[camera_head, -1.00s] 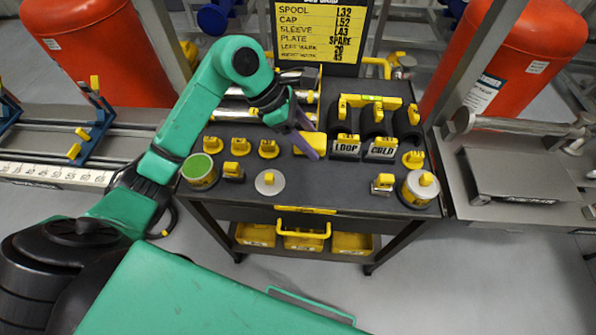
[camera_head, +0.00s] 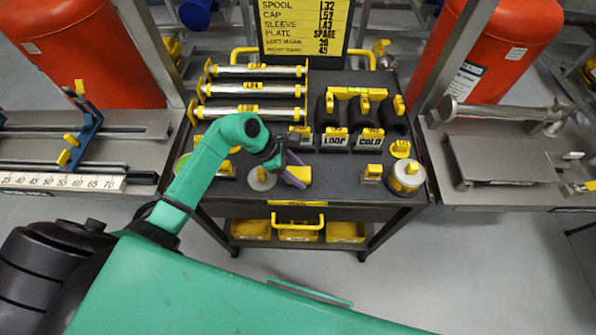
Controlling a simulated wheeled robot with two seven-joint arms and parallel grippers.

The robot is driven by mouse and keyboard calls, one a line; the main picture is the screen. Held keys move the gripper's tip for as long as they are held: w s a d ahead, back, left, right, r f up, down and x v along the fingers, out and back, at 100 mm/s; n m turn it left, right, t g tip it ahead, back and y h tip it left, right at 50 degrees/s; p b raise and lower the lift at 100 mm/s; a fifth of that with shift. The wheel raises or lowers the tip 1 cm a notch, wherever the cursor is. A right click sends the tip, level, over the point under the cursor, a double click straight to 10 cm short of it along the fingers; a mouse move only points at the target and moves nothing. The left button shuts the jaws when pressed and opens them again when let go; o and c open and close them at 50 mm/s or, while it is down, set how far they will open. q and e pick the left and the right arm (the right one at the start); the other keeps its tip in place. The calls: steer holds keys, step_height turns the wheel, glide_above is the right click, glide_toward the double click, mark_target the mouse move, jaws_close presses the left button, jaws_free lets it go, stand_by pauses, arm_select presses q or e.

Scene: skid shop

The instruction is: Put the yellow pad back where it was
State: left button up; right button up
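The yellow pad (camera_head: 303,173) is at the purple fingers of my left gripper (camera_head: 296,174), above the front middle of the dark cart top (camera_head: 325,184). The gripper looks shut on it; the wrist and near finger hide part of the grip. A silver round disc (camera_head: 262,180) with a yellow knob lies just left of the fingers. A small grey block (camera_head: 300,134) stands behind the gripper, left of the LOOP label (camera_head: 335,141). My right gripper is out of view.
Three silver rods (camera_head: 255,90) lie in a yellow rack at the back left. Black curved holders (camera_head: 362,112) stand at the back right. A round tin (camera_head: 406,178) stands at the front right corner, and a small yellow-topped block (camera_head: 372,173) stands left of it. A sign (camera_head: 305,28) rises behind.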

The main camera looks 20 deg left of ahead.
arm_select(q)
steer(key=o, duration=0.3)
steer(key=shift+r, duration=0.2)
steer(key=shift+a+r, duration=0.2)
steer(key=b+v, duration=0.2)
steer(key=v, duration=0.9)
steer(key=shift+r, duration=0.2)
